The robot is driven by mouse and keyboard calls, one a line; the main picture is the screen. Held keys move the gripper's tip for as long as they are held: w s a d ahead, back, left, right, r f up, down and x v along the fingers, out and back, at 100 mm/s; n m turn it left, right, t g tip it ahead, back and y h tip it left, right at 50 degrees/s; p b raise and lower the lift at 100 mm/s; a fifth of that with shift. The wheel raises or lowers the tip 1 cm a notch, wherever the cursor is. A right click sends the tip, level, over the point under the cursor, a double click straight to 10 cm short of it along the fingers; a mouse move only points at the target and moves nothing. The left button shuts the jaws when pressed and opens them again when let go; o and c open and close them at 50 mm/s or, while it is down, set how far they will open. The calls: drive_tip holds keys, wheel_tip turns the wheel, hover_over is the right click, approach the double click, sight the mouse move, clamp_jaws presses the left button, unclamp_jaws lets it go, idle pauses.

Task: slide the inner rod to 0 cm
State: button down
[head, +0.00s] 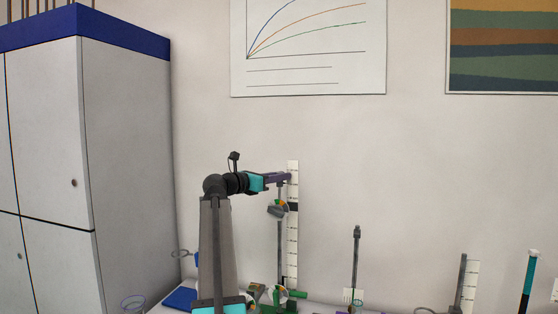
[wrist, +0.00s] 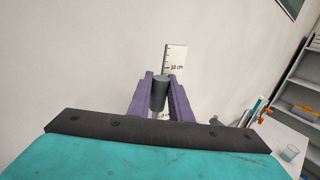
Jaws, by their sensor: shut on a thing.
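My gripper (head: 284,178) reaches in from the left at the top of an upright stand in the head view. Its purple fingers are shut on the dark grey rod top (wrist: 160,92), which shows between them in the wrist view. Below the gripper the rod (head: 279,194) runs down to a clamp (head: 278,209) and a grey tube (head: 279,245). A white scale (head: 293,230) stands upright just right of the rod. In the wrist view the scale (wrist: 176,58) shows a 10 cm label above the rod top; a lower label is partly hidden by a finger. I cannot read the rod's exact setting.
Other upright stands (head: 356,262) and a second scale (head: 472,285) stand to the right on the white bench. A tall cabinet (head: 125,150) fills the left. Air above the stand is free.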

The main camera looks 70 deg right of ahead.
sight(280, 186)
drive_tip(key=shift+f, duration=1.05)
drive_tip(key=shift+f+p, duration=0.3)
drive_tip(key=shift+f, duration=1.4)
drive_tip(key=c, duration=1.5)
unclamp_jaws()
drive_tip(key=shift+c, duration=0.2)
drive_tip(key=shift+a, duration=0.1)
